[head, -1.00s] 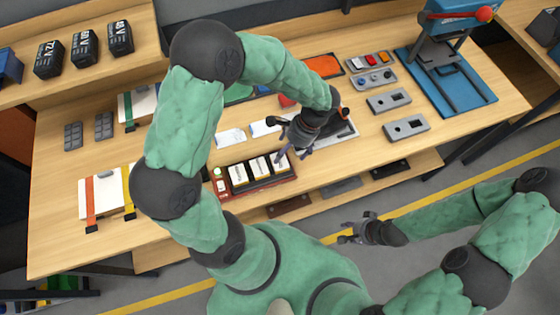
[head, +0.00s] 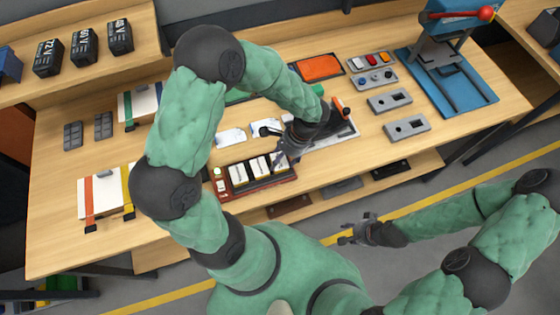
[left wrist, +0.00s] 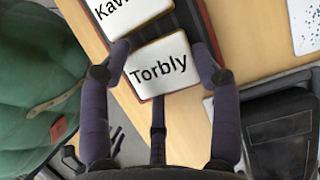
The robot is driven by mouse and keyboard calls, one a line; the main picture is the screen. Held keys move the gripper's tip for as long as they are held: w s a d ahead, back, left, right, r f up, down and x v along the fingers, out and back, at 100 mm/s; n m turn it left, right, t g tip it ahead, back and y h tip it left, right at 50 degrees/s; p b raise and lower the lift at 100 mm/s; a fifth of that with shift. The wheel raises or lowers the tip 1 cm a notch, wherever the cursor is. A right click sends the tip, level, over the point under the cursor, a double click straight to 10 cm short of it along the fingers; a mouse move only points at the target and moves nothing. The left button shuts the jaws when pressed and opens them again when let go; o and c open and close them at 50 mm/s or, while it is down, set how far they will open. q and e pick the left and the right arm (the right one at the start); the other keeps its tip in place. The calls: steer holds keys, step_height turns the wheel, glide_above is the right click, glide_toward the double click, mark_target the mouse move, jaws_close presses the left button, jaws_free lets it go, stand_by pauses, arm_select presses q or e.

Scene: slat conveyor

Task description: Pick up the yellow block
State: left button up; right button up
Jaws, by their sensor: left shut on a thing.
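A dark red tray (head: 233,191) on the bench holds several white name blocks in a row. In the left wrist view, one block marked "Torbly" (left wrist: 158,68) lies between my left gripper's (left wrist: 161,48) two purple fingers, which are shut on its sides. A block starting "Kav" (left wrist: 130,12) sits beside it. In the head view my left gripper (head: 283,157) is at the right end of the row. No clearly yellow block shows. My right gripper (head: 347,233) is empty, its fingers apart, over the floor in front of the bench.
Grey switch panels (head: 406,128) and a blue press (head: 447,75) stand right. Strapped white packages (head: 103,198) lie left.

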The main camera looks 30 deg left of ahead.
mark_target(282, 160)
arm_select(q)
steer(key=shift+r, duration=0.55)
step_height(282, 160, up, 2)
steer(key=shift+r+p, duration=0.2)
steer(key=shift+p, duration=0.15)
steer(key=s+d+r, duration=0.2)
steer(key=s+r, duration=0.1)
steer(key=s, duration=0.1)
steer(key=s+d+r+p, duration=0.1)
steer(key=s+r, duration=0.2)
steer(key=s, duration=0.1)
steer(key=s+d+r+p, duration=0.1)
steer(key=s+d+r, duration=0.1)
steer(key=s+r, duration=0.1)
steer(key=shift+s+d+r, duration=0.1)
steer(key=shift+s+d, duration=0.1)
steer(key=shift+s, duration=0.25)
steer(key=shift+s+d+r, duration=0.1)
steer(key=shift+s+d, duration=0.05)
steer(key=shift+s, duration=0.3)
